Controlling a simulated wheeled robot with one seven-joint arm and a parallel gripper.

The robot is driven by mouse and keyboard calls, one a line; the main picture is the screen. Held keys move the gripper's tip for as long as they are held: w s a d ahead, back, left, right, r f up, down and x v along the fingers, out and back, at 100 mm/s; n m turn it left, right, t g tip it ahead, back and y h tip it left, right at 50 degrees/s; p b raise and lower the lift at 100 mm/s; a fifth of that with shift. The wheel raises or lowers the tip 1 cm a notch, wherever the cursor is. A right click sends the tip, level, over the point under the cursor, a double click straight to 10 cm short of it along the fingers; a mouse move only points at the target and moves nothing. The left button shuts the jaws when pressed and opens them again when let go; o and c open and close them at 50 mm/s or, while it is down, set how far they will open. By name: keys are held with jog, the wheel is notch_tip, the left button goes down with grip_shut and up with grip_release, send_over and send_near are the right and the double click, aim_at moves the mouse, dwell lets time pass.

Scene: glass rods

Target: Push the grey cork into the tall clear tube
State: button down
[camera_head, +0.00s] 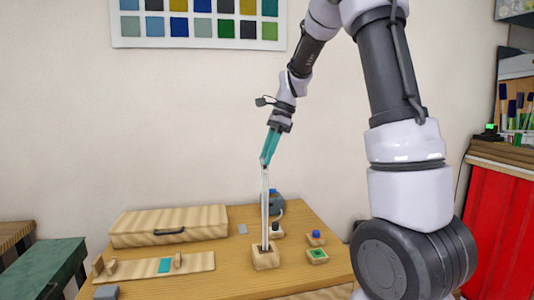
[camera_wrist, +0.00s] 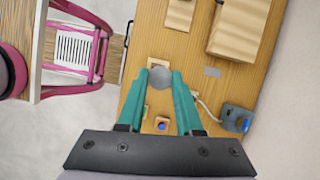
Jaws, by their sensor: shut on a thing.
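The tall clear tube (camera_head: 265,205) stands upright in a wooden block (camera_head: 266,261) on the table. My gripper (camera_head: 264,163) points down at the tube's top end. In the wrist view, my gripper (camera_wrist: 162,80) is shut on a round grey piece, the grey cork (camera_wrist: 160,77), with one teal finger on each side. The cork lies over the wooden block (camera_wrist: 158,62) in that view, and the tube below it is hidden. In the head view the cork is too small to make out, and I cannot tell whether it is inside the tube's mouth or only at it.
A wooden case (camera_head: 170,226) and a wooden rack (camera_head: 155,266) lie to the left. Small blocks with a blue piece (camera_head: 315,235) and a green piece (camera_head: 317,253) stand right of the tube. A blue-grey device (camera_wrist: 236,117) with a cable stands behind the tube.

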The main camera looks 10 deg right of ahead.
jog(key=shift+f, duration=0.15)
jog(key=c, duration=0.8)
grip_release()
jog(key=shift+c, duration=0.2)
jog(key=v, duration=1.1)
jog(key=s+d+n+t+h, duration=0.1)
jog(key=s+n+t, duration=0.6)
jog(key=s, duration=1.6)
jog(key=n+h, duration=0.1)
jog(key=n, duration=0.4)
jog(key=shift+d+f+t, duration=0.25)
jog(key=shift+t, duration=0.15)
